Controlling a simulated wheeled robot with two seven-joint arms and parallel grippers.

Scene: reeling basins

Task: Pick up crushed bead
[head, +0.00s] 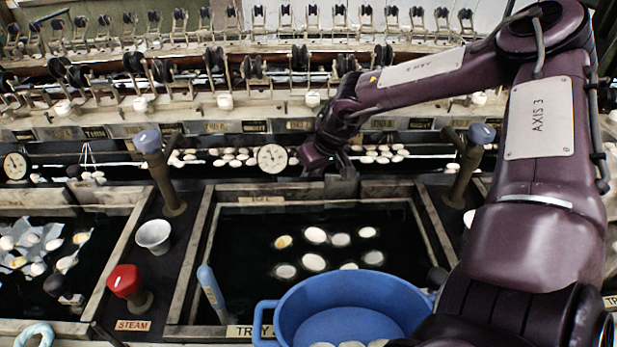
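I cannot make out a crushed bead for certain in the head view. Pale oval cocoons (315,235) float in the dark water of the middle basin (205,250), and one of them (283,242) is yellowish. More small white ovals (235,157) lie in a row along the dark strip behind the basin. My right gripper (328,168) hangs over the back edge of the middle basin, beside a round dial, pointing down. Its fingertips are dark and small, so its opening and anything between them cannot be told. My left gripper is not in view.
A blue tub (350,300) with pale ovals inside stands at the front. A red knob (126,282), a white cup (153,235) and upright grey-topped handles (160,170) flank the basin. The left basin holds crumpled pale sheeting (35,245). Reels and machinery line the back.

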